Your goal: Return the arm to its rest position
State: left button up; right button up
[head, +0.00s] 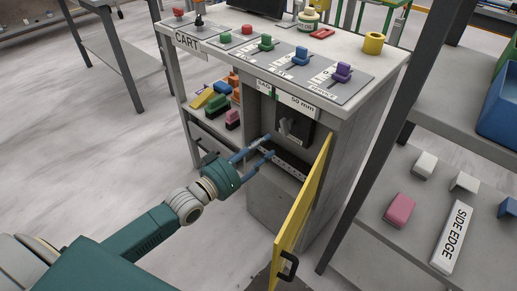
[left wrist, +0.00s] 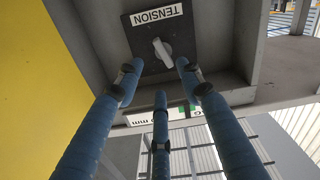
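My left arm reaches in from the lower left in the head view. My left gripper (head: 270,146) is at the opening of the grey cart's compartment, its blue fingers spread and nothing between them. In the left wrist view the three fingers (left wrist: 159,75) are apart and point towards a dark panel (left wrist: 182,35) marked TENSION. A grey knob (left wrist: 162,52) on that panel is beyond the fingertips, with no visible contact. The knob also shows in the head view (head: 288,127). My right gripper is not in view.
The yellow door (head: 302,205) stands open just right of my left gripper, with a black handle (head: 288,266). The cart top (head: 345,42) carries several coloured knobs and a yellow ring (head: 373,43). Grey shelving (head: 365,240) stands at right. Floor left of the arm is clear.

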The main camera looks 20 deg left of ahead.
pick_arm(q)
jog(key=shift+s+a, duration=0.15)
jog(key=shift+s, duration=0.4)
